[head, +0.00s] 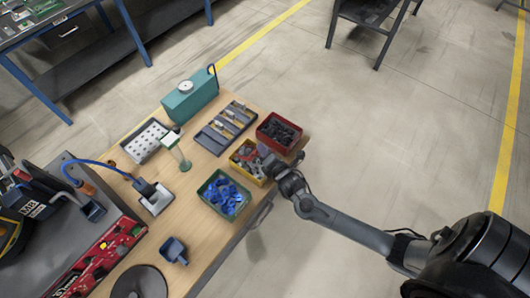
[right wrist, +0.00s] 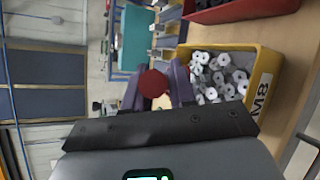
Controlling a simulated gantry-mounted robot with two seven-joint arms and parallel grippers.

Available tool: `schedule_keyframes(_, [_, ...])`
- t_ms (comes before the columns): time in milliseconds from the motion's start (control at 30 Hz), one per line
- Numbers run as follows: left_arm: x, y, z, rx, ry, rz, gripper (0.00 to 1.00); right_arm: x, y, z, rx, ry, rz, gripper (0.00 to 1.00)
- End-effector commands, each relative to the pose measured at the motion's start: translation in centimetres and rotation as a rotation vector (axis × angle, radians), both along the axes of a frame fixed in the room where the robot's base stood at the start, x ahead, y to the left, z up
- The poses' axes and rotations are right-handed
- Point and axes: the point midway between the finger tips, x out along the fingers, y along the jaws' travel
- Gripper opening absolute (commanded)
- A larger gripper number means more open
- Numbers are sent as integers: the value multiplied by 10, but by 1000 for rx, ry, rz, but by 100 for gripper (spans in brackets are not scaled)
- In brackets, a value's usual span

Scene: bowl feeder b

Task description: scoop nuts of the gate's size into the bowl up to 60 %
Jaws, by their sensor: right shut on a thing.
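The yellow bin (head: 235,163) on the workbench holds grey nuts. In the right wrist view the bin (right wrist: 262,82) carries the label M8, and its nuts (right wrist: 218,75) look hexagonal with holes. My right gripper (head: 271,164) is at the right side of this bin in the head view. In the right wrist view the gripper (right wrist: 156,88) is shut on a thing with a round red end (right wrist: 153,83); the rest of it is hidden. I cannot tell which part is the gate. My left gripper is out of view.
A red bin (head: 299,137) of dark parts and a green bin (head: 206,202) of blue parts flank the yellow one. A compartment tray (head: 207,143), teal box (head: 190,97), perforated tray (head: 147,141) and blue container (head: 173,250) stand on the bench. Bare wood lies mid-bench.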

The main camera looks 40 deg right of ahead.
Motion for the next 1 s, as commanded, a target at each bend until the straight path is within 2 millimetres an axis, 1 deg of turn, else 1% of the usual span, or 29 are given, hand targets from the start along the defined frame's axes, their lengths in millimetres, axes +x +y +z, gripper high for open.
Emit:
schedule_keyframes(33, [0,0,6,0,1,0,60,-1,-1,8,6,-14,-1,0])
schedule_keyframes(100, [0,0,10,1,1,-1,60,-2,-1,15,13,-36,-1,0])
schedule_keyframes(400, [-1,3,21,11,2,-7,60,-7,-4,37,43,-105,-1,0])
schedule_keyframes(633, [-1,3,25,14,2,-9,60,-8,-4,45,55,-132,0,0])
schedule_keyframes(1000, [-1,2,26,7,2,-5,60,-9,-4,47,59,-140,-1,0])
